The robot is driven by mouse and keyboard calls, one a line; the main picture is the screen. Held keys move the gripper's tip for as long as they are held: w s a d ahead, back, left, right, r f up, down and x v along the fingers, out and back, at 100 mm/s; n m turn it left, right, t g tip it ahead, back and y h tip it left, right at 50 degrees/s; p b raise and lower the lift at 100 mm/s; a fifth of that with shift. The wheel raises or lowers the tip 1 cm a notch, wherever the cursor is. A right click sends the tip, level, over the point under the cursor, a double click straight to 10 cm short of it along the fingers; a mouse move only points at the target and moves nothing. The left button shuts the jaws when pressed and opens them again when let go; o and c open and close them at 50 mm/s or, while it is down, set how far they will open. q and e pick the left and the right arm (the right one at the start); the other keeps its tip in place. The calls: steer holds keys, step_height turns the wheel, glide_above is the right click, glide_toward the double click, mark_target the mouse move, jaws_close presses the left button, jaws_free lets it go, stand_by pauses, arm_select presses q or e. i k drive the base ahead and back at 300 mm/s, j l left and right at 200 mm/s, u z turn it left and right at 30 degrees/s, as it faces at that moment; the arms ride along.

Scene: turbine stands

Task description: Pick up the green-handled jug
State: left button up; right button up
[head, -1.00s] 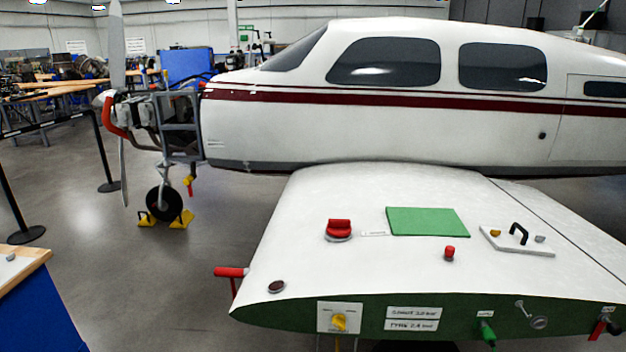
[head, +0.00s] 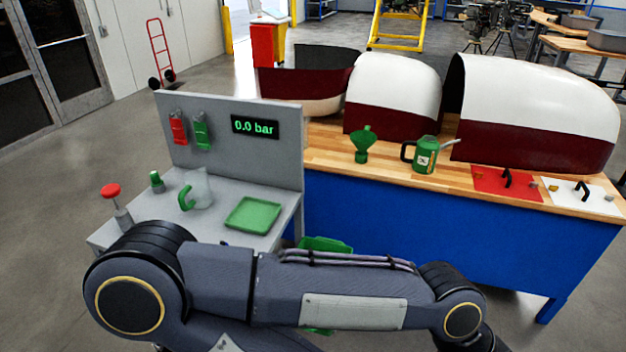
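A clear jug with a green handle (head: 198,188) stands upright on the grey bench (head: 222,243) at the left of the head view. Its handle is on its left side. One of my arms lies across the bottom of the view in front of the bench, below the jug and apart from it in the picture. Neither of my grippers is in view, so I cannot see whether they are open or shut.
On the grey bench are a green tray (head: 253,214), a red knob (head: 111,191) and a small green-topped item (head: 157,182). A panel with a display (head: 255,127) stands behind. A wooden-topped blue bench (head: 430,230) holds a green can (head: 425,155) and a green funnel (head: 363,146).

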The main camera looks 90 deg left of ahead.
mark_target(197, 182)
steer(key=u, duration=3.7)
steer(key=i+j+z, duration=0.3)
steer(key=i+j, duration=1.1)
steer(key=j, duration=0.15)
